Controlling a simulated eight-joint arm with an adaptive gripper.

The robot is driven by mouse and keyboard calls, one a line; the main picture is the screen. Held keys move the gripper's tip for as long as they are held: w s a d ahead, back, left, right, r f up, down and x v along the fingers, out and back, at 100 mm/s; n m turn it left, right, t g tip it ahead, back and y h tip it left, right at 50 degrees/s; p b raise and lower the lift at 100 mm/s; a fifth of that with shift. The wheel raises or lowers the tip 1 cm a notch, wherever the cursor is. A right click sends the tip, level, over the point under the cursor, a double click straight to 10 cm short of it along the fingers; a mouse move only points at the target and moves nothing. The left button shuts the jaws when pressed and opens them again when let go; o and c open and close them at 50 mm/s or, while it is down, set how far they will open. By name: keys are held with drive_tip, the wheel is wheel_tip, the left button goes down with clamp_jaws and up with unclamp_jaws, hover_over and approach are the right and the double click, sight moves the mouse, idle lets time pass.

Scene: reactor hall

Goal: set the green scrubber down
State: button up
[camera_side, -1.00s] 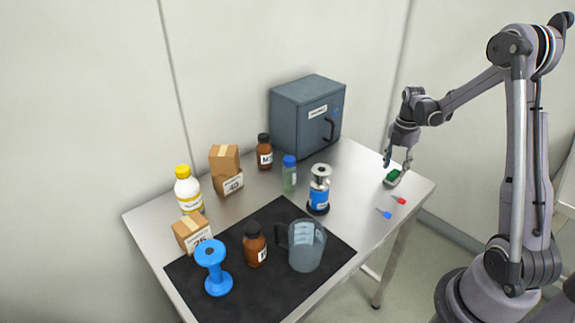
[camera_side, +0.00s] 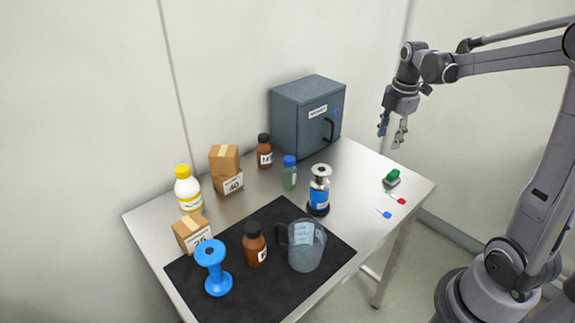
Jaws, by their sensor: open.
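The green scrubber (camera_side: 393,175) rests at the right end of the metal table. It sits on top of a small grey piece (camera_side: 391,183), whose exact form is too small to tell. My gripper (camera_side: 393,137) is open and empty. It hangs above the scrubber, clear of it, with its fingers pointing down.
A red-tipped tool (camera_side: 399,200) and a blue-tipped tool (camera_side: 386,214) lie in front of the scrubber. A blue-labelled metal canister (camera_side: 319,190) and a grey cabinet (camera_side: 305,115) stand to the left. A jug (camera_side: 307,247) and other items stand on a black mat (camera_side: 335,255).

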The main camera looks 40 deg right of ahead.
drive_tip(key=s+a+m+t, duration=0.3)
drive_tip(key=a+m, duration=0.4)
drive_tip(key=a, duration=0.4)
drive_tip(key=s+a+r+m+t, duration=0.1)
drive_tip(key=s+a+m+t, duration=0.2)
drive_tip(key=a+m, duration=0.4)
drive_tip(key=s+a, duration=0.1)
drive_tip(key=a, duration=0.4)
drive_tip(key=shift+m+y, duration=0.3)
drive_tip(key=shift+y, duration=0.1)
drive_tip(key=shift+r, duration=0.1)
